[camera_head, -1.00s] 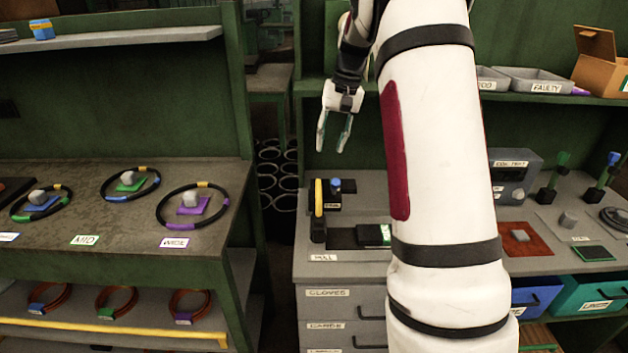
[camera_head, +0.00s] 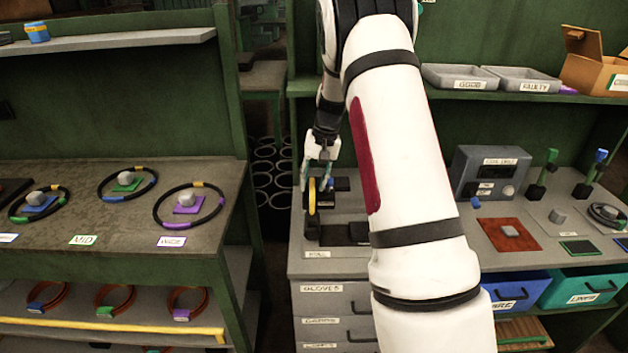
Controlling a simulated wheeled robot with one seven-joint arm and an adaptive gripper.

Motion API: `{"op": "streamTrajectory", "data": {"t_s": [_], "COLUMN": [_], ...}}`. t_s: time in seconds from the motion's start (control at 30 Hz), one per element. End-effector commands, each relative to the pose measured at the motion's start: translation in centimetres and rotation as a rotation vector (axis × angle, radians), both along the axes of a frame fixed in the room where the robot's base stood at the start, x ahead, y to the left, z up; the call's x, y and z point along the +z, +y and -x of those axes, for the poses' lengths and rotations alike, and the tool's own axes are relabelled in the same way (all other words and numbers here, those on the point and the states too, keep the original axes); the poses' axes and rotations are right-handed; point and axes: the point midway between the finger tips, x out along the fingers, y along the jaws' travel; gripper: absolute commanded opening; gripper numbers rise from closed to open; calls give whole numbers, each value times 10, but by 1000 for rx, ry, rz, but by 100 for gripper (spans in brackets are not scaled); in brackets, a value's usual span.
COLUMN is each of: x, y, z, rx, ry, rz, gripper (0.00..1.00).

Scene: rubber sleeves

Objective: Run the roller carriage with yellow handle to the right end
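The yellow handle (camera_head: 312,197) stands upright on the dark roller carriage (camera_head: 313,232), at the left part of the grey bench. My gripper (camera_head: 315,186) points down with its fingers spread, its tips level with the handle's top. The fingers appear on either side of the handle in the picture; I cannot tell whether they touch it. My arm hides the right part of the carriage's track (camera_head: 345,235).
The bench (camera_head: 450,262) carries a grey gauge box (camera_head: 490,172) and a red mat (camera_head: 510,234) at right. A shelf with grey trays (camera_head: 455,77) runs above. A gap separates the left table (camera_head: 120,226) from this bench.

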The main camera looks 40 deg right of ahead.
Motion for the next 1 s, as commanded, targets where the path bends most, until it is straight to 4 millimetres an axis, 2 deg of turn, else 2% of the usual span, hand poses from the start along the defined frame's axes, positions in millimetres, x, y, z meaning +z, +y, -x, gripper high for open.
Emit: {"op": "streamTrajectory", "data": {"t_s": [0.1,0.13,0.27,0.53,0.67,0.87,1.0], "x": [0,0,0,1,1,1,1], "y": [0,0,0,-1,-9,-42,-78], "z": [0,0,0,1,6,28,52], "rx": [0,0,0,0,-2,-6,-8], "ry": [0,0,0,0,0,0,1], "rz": [0,0,0,0,1,2,3], "gripper": [33,28,0,0,0,0,0]}}
